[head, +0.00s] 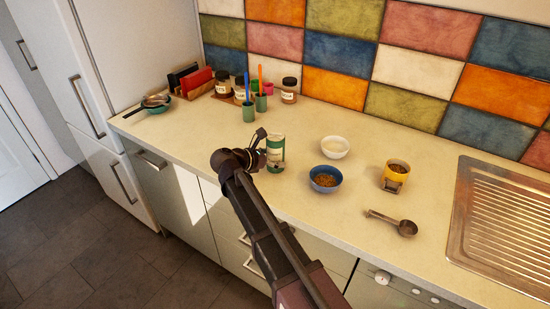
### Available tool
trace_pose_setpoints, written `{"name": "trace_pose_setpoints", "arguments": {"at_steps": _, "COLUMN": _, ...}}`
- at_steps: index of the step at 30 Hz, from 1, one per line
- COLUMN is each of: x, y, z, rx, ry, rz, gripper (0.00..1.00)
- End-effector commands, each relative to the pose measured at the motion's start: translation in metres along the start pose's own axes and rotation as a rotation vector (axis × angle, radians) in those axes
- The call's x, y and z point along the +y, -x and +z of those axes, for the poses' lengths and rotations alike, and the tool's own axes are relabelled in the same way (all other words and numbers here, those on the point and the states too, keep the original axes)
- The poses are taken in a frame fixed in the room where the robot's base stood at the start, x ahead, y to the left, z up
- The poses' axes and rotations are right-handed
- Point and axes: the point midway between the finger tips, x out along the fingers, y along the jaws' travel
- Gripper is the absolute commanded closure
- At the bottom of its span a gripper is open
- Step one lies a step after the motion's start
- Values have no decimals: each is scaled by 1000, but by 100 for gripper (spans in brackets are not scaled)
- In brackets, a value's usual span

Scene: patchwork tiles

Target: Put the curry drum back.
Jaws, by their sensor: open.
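A green and white drum (275,160) with a pale label stands upright on the counter beside my gripper. Its label is too small to read, so I cannot confirm that it is the curry drum. My gripper (262,135) is open at the drum's upper left, and I cannot tell whether it touches it. A yellow-orange container (396,172) with brown contents and a dark label stands further right; its label is unreadable too. Several dark-lidded jars (289,92) stand at the back by the tiled wall.
A white bowl (335,147), a blue bowl (325,187) with brown contents and a metal scoop (405,228) lie right of my gripper. Green cups (249,112) hold utensils behind it. A metal drainboard (500,220) is far right. The counter's left front is clear.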

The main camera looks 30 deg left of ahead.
Motion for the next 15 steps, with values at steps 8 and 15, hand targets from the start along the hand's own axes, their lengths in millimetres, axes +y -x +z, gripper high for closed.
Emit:
{"name": "trace_pose_setpoints", "arguments": {"at_steps": 8, "x": 0, "y": 20, "z": 4, "rx": 0, "ry": 1, "rz": 3, "gripper": 0}}
{"name": "trace_pose_setpoints", "arguments": {"at_steps": 15, "x": 0, "y": 57, "z": 5, "rx": 0, "ry": 0, "rz": 2, "gripper": 0}}
